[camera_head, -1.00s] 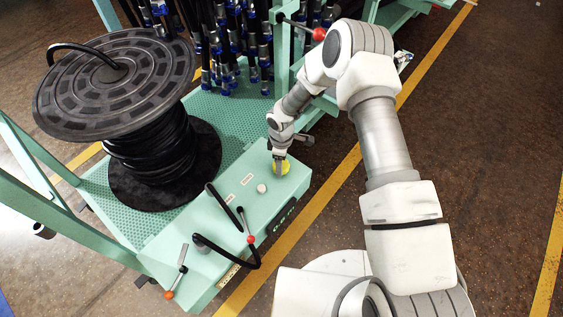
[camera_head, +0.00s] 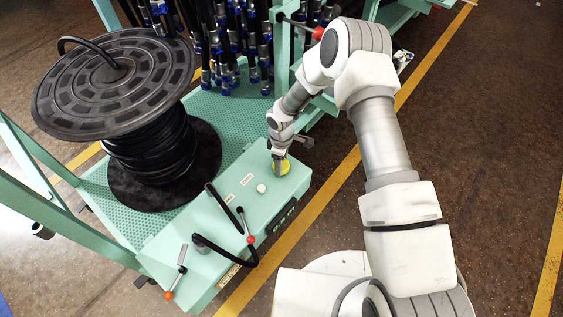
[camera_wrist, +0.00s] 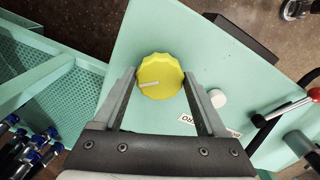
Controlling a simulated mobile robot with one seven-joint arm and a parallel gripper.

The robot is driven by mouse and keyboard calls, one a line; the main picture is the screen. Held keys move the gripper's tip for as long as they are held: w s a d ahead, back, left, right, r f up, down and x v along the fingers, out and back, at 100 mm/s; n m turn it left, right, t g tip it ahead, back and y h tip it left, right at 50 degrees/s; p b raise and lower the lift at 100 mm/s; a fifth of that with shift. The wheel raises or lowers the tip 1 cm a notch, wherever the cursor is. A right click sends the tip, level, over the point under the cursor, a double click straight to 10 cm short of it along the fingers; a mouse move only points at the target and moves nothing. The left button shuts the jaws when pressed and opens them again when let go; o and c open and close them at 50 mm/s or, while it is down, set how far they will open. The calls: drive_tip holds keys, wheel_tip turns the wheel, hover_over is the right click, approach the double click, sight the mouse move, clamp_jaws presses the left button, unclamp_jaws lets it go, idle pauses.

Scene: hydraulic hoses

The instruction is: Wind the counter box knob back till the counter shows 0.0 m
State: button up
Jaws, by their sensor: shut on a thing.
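The yellow knob (camera_wrist: 162,72) sits on the top face of the mint-green counter box (camera_head: 222,240). It has a scalloped edge and a pale pointer line, which points left in the wrist view. My gripper (camera_wrist: 161,80) is shut on the knob from above, with one finger on each side of it; the knob also shows in the head view (camera_head: 283,167). The counter window (camera_head: 281,218) is a dark panel on the box's front side, too small and slanted to read.
A white button (camera_wrist: 217,98) and labels, one reading ZERO, lie beside the knob. A black hose (camera_head: 222,207) and red-tipped levers (camera_head: 250,238) stand further along the box. A large hose reel (camera_head: 150,140) stands behind, with hanging hoses (camera_head: 235,50) at the back.

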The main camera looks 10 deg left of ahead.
drive_tip(key=shift+w+a+r+m+b, duration=0.1)
drive_tip(key=shift+m+b, duration=0.15)
drive_tip(key=shift+m, duration=0.55)
drive_tip(key=shift+s+a+f+m+b, duration=0.15)
drive_tip(key=shift+m+b, duration=0.15)
drive_tip(key=shift+m, duration=0.5)
drive_tip(key=shift+w+a+r+m+b, duration=0.15)
drive_tip(key=shift+m+b, duration=0.1)
drive_tip(key=shift+m, duration=0.55)
idle(2.0)
drive_tip(key=shift+d+m+b, duration=0.15)
drive_tip(key=shift+m+b, duration=0.35)
drive_tip(key=shift+m, duration=1.4)
idle(1.7)
